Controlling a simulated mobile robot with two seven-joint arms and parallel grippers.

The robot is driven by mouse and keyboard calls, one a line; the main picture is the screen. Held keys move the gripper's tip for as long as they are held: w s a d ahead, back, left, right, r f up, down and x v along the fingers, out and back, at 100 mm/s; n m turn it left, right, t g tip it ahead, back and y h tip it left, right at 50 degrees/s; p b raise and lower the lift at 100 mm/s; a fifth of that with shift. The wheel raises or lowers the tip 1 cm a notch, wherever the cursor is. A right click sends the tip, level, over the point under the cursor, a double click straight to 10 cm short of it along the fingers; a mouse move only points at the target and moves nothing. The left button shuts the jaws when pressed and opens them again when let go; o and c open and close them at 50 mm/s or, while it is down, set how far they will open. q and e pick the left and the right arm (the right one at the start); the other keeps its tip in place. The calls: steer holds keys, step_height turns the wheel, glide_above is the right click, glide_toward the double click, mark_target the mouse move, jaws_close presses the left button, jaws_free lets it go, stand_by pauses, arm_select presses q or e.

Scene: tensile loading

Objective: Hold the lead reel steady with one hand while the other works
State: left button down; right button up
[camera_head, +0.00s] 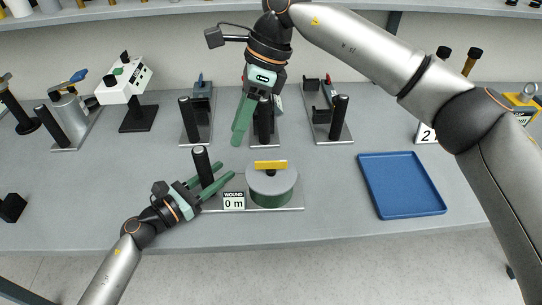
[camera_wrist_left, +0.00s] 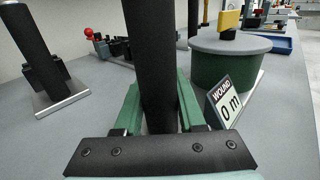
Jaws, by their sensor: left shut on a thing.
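The lead reel is a green drum (camera_head: 272,188) with a grey top and a yellow bar across it. It stands on a metal base plate (camera_head: 295,207) with a black upright post (camera_head: 201,160) at its left and a sign reading "WOUND 0 m" (camera_head: 234,201). My left gripper (camera_head: 228,171) is shut on the post, its green fingers on either side of it. In the left wrist view the post (camera_wrist_left: 152,60) rises between the fingers, with the drum (camera_wrist_left: 225,75) to the right. My right gripper (camera_head: 237,139) hangs above the bench behind the reel, fingers pointing down; its opening is unclear.
A blue tray (camera_head: 402,185) lies on the bench at the right. Several fixtures with black posts line the back, including a grey one (camera_head: 203,92) and a white box (camera_head: 124,80). A "2" sign (camera_head: 427,133) stands behind the tray. Bench between reel and tray is clear.

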mark_target(271, 167)
steer(key=w+d+r+t+h, duration=0.1)
steer(key=w+d+h, duration=0.1)
steer(key=d+h, duration=0.3)
steer(key=shift+y, duration=0.3)
steer(key=f, duration=1.1)
steer(key=shift+s+d+f, duration=0.2)
steer(key=shift+d+f, duration=0.1)
steer(key=shift+d, duration=0.05)
jaws_close()
